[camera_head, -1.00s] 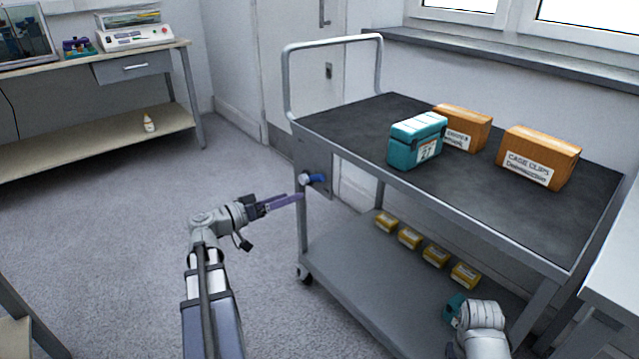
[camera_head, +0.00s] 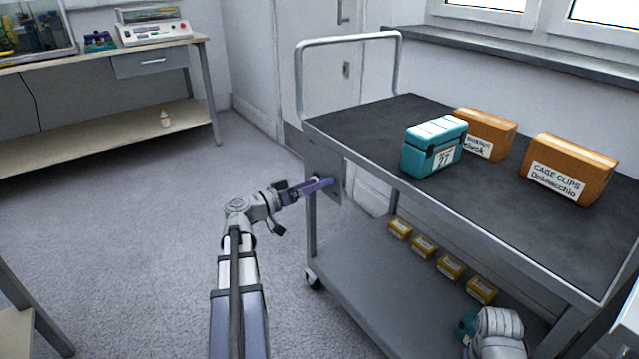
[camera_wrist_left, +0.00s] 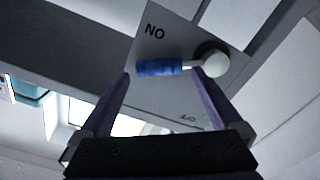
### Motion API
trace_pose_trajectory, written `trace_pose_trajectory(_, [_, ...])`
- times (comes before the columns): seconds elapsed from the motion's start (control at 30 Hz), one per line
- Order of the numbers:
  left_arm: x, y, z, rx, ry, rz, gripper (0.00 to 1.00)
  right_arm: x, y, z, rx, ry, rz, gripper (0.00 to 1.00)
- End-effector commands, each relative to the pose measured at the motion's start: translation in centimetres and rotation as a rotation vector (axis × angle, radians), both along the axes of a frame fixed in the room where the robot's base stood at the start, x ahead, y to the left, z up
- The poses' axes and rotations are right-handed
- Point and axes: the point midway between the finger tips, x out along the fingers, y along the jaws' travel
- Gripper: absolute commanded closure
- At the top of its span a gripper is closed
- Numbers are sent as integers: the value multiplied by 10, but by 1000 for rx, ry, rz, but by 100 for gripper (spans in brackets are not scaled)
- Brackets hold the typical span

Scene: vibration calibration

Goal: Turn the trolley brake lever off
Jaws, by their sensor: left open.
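The grey trolley (camera_head: 440,208) stands to the right of my left arm. In the left wrist view the brake lever shows as a blue grip (camera_wrist_left: 160,67) on a pale rod from a round white hub (camera_wrist_left: 214,62). It lies crosswise on a grey plate (camera_wrist_left: 175,30) lettered "NO", with smaller unclear lettering at the other end. My left gripper (camera_head: 328,183) is open at the trolley's near end post. Its fingers (camera_wrist_left: 160,95) stand either side of the blue grip, with no clear contact. In the head view the gripper hides the lever. My right gripper is not visible.
A teal case (camera_head: 432,158) and orange boxes (camera_head: 568,170) stand on the trolley top. Several yellow boxes (camera_head: 450,266) sit on the lower shelf. My right arm (camera_head: 497,335) is at the bottom right. Open floor (camera_head: 130,240) lies left of the trolley.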

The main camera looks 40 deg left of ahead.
Motion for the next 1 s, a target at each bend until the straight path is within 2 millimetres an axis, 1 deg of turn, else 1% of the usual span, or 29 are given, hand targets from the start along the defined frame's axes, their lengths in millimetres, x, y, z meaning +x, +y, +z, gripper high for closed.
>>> trace_pose_trajectory(0.03, [6,-2,0,0,0,-2,0,0,0,0,0,0,0,50])
trace_pose_trajectory(0.1, [11,-4,0,0,0,-2,0,0,0,0,0,0,0,50])
trace_pose_trajectory(0.2, [15,-5,0,0,0,0,0,0,0,0,0,0,0,50])
trace_pose_trajectory(0.47, [15,-6,0,0,0,0,0,0,0,0,0,0,0,50])
trace_pose_trajectory(0.5, [15,-6,0,0,0,0,1,0,0,0,0,0,0,50])
trace_pose_trajectory(1.0, [15,-6,0,0,0,0,57,0,0,0,0,0,0,50])
